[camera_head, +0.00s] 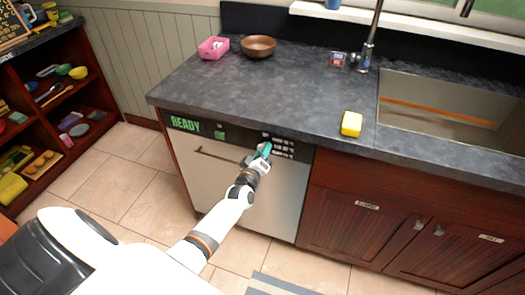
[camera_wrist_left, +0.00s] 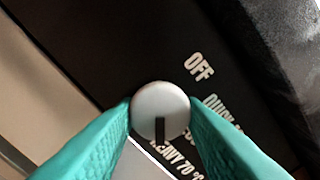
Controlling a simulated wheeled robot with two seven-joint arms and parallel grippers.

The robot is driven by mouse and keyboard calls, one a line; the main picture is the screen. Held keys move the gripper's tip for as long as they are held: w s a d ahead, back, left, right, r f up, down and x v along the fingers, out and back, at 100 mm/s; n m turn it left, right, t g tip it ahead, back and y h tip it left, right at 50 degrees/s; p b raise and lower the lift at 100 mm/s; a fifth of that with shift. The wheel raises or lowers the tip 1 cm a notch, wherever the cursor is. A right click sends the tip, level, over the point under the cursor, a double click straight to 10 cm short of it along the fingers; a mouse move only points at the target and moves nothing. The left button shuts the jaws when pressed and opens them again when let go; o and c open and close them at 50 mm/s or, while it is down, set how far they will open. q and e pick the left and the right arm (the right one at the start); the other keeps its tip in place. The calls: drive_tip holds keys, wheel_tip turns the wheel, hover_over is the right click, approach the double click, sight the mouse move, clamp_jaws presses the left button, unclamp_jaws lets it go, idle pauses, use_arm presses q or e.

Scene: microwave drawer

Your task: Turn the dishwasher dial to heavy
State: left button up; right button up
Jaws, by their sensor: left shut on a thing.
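The dishwasher (camera_head: 225,192) has a light front under the counter, with a black control strip across its top. The strip shows "READY" in green at its left and small white lettering at its right. My left gripper (camera_head: 264,150) is at the right part of the strip. In the left wrist view, its teal fingers are shut on the round grey dial (camera_wrist_left: 160,108), one on each side. The dial's dark mark points down in that picture, near the "HEAVY 70" lettering (camera_wrist_left: 176,158). "OFF" (camera_wrist_left: 199,66) is up and right of the dial; other labels are partly hidden by the right finger.
A pink box (camera_head: 213,48) and a brown bowl (camera_head: 258,46) stand at the back left. A dark handle (camera_head: 215,155) runs below the strip. Shelves (camera_head: 60,110) stand at left.

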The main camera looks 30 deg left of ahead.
use_arm(q)
drive_tip(key=shift+f+m, duration=0.15)
drive_tip(key=shift+m, duration=0.35)
drive_tip(key=o, duration=0.9)
drive_tip(key=shift+s, duration=0.1)
drive_tip(key=v, duration=1.2)
